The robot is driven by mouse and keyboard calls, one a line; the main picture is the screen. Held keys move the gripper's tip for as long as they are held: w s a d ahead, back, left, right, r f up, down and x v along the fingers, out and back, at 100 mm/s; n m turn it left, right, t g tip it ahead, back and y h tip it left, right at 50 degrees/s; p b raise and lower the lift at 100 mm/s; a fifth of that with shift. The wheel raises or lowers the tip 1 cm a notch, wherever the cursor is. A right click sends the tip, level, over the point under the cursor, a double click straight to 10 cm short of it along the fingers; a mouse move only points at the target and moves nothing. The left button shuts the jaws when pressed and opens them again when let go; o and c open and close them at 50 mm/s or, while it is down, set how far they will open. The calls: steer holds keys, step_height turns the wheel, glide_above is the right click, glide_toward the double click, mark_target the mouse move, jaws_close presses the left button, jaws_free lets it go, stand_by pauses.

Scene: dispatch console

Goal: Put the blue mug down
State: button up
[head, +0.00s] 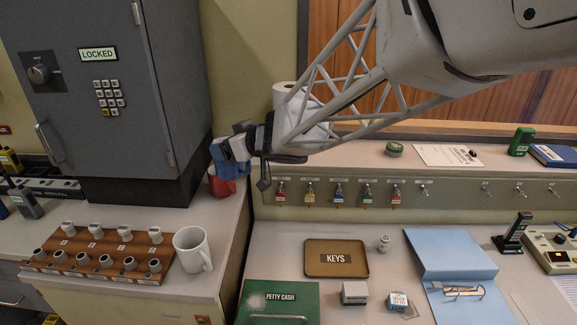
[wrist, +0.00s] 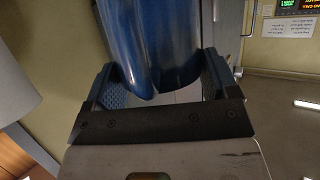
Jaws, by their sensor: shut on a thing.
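The blue mug (wrist: 150,45) fills the top middle of the wrist view, between my two finger pads. My gripper (wrist: 160,78) is shut on it. In the head view my gripper (head: 228,154) holds the blue mug (head: 218,153) in the air beside the grey cabinet, above the left counter. The mug is small there and partly covered by the fingers; its handle and base are hard to make out. A red mug (head: 222,186) shows just below my gripper, near the cabinet; its upper part is hidden.
A white mug (head: 193,250) stands on the left counter (head: 185,287) beside a wooden switch board (head: 95,255). The grey locked cabinet (head: 110,90) is close left of my gripper. A paper roll (head: 285,97) stands behind my arm. A KEYS tray (head: 336,275) lies on the right desk.

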steer(key=shift+d+n+g+y, duration=0.7)
steer(key=shift+d+n+g, duration=0.25)
steer(key=shift+d, duration=4.15)
step_height(320, 180, down, 24)
steer(key=shift+s+r, duration=0.2)
steer(key=shift+s, duration=0.2)
steer(key=shift+d, duration=0.1)
step_height(320, 180, down, 6)
steer(key=shift+f, duration=0.2)
steer(key=shift+f, duration=1.8)
steer(key=shift+f, duration=0.1)
steer(key=o, duration=1.3)
